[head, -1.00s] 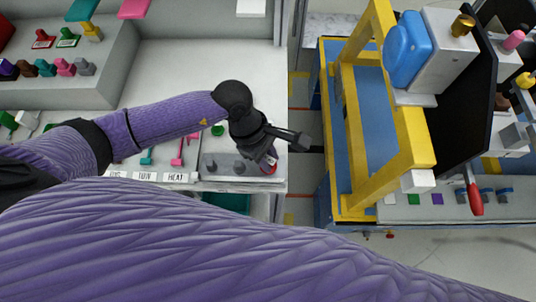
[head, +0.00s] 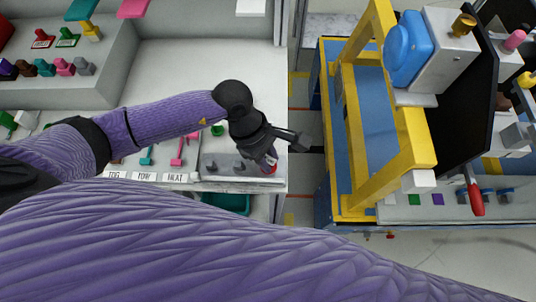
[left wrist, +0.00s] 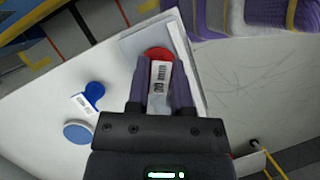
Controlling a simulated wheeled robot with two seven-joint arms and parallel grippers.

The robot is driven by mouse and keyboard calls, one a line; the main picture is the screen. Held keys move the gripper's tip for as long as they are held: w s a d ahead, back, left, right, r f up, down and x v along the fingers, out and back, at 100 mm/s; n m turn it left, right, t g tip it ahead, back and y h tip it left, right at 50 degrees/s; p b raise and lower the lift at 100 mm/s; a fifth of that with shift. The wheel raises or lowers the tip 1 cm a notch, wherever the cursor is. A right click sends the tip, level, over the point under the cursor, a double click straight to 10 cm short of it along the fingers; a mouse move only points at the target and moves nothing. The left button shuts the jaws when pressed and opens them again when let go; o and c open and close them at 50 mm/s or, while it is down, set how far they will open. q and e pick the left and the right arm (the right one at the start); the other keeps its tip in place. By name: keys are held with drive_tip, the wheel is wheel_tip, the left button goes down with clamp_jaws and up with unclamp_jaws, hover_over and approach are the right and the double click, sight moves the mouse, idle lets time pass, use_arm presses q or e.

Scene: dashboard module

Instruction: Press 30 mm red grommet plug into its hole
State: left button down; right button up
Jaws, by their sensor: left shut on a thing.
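A red round plug (left wrist: 158,54) shows just beyond my left fingertips in the left wrist view, with a white printed tag (left wrist: 160,74) running back from it between the fingers. My left gripper (left wrist: 159,90) is shut on the red plug's tag. In the head view my left gripper (head: 268,153) points down at the front right corner of the light bench (head: 255,95), where a little red (head: 270,169) shows beneath it. The hole is hidden, and I cannot tell how deep the plug sits. My right gripper is out of view.
A blue tagged piece (left wrist: 94,92) and a blue disc (left wrist: 78,132) lie left of the gripper in the left wrist view. Pink and teal levers (head: 177,153) stand along the bench front. A yellow frame (head: 400,165) stands to the right, beyond a gap.

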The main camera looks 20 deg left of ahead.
use_arm(q)
drive_tip(key=shift+f+b, duration=0.6)
drive_tip(key=shift+f, duration=0.05)
drive_tip(key=shift+c, duration=2.2)
unclamp_jaws()
drive_tip(key=p+v, duration=0.2)
drive_tip(key=v, duration=0.8)
